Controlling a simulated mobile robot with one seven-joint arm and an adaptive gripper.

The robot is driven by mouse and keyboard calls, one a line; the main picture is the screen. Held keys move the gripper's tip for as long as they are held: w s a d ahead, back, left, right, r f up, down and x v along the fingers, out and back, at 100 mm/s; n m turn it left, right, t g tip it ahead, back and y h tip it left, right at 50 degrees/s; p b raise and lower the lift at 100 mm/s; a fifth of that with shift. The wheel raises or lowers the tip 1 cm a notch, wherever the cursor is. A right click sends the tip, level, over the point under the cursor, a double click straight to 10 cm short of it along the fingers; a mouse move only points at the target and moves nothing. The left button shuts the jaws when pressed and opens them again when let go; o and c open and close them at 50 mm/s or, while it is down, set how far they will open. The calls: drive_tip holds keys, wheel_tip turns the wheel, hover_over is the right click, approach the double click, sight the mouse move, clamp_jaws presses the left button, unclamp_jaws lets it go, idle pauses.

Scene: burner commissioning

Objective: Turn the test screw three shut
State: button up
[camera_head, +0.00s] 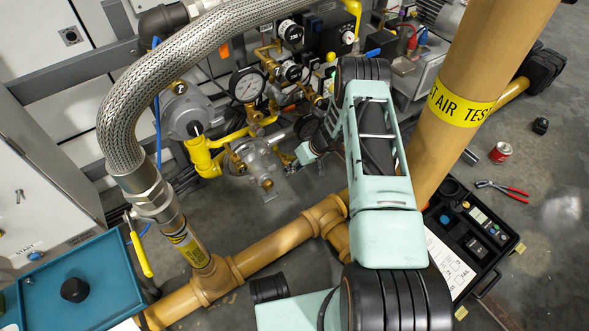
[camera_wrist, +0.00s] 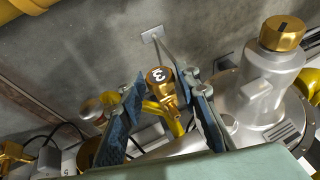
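The test screw three (camera_wrist: 160,75), a brass knob with a white "3" on its dark face, is near the middle of the wrist view on a yellow fitting (camera_wrist: 166,115). My gripper (camera_wrist: 164,90) has its two blue-padded fingers on either side of the screw, with a gap showing at each side. It is open and does not appear to touch the screw.
A silver regulator (camera_wrist: 262,90) with a brass cap stands close right of my gripper. In the head view, a pressure gauge (camera_head: 247,85), braided hose (camera_head: 150,75) and tan upright pipe (camera_head: 480,60) crowd the arm.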

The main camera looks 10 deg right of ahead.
drive_tip(key=shift+o, duration=1.1)
drive_tip(key=shift+d+r, duration=0.1)
drive_tip(key=v, duration=1.1)
drive_tip(key=shift+s+d+r, duration=0.15)
drive_tip(key=shift+s+r, duration=0.05)
drive_tip(key=shift+r, duration=0.15)
